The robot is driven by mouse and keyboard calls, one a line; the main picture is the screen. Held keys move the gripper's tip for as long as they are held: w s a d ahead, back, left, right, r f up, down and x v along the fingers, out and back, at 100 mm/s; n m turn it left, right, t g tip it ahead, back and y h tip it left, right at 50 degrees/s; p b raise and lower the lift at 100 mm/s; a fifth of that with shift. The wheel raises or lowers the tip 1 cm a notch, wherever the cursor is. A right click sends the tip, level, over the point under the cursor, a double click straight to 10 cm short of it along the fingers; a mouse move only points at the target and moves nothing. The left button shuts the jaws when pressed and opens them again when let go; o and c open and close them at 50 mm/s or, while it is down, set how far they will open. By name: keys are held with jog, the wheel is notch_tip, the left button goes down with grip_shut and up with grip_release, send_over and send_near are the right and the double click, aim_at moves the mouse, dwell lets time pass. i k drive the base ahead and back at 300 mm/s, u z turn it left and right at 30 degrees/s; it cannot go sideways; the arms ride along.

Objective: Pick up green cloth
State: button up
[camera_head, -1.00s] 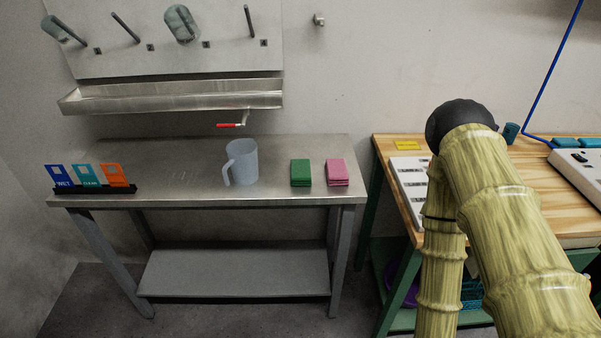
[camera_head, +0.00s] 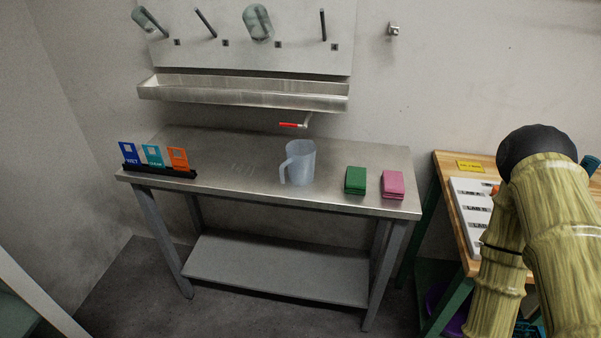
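The green cloth (camera_head: 355,180) lies as a small folded stack on the steel table (camera_head: 240,190), near its right end. A pink cloth stack (camera_head: 392,184) lies just to its right, with a narrow gap between them. My arm shows at the right side of the view, over the wooden bench and apart from the steel table. My gripper is not in view, so its state does not show.
A translucent jug (camera_head: 300,162) stands left of the green cloth. A black holder (camera_head: 160,171) with blue, teal and orange cards is at the table's left end. A red-handled tap (camera_head: 293,125) hangs under the wall trough (camera_head: 245,94). The wooden bench (camera_head: 447,190) stands right.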

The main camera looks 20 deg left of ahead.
aim_at(356, 178)
jog(key=u, duration=2.15)
jog(key=k, duration=0.7)
jog(key=z, duration=0.95)
jog(key=i, duration=0.5)
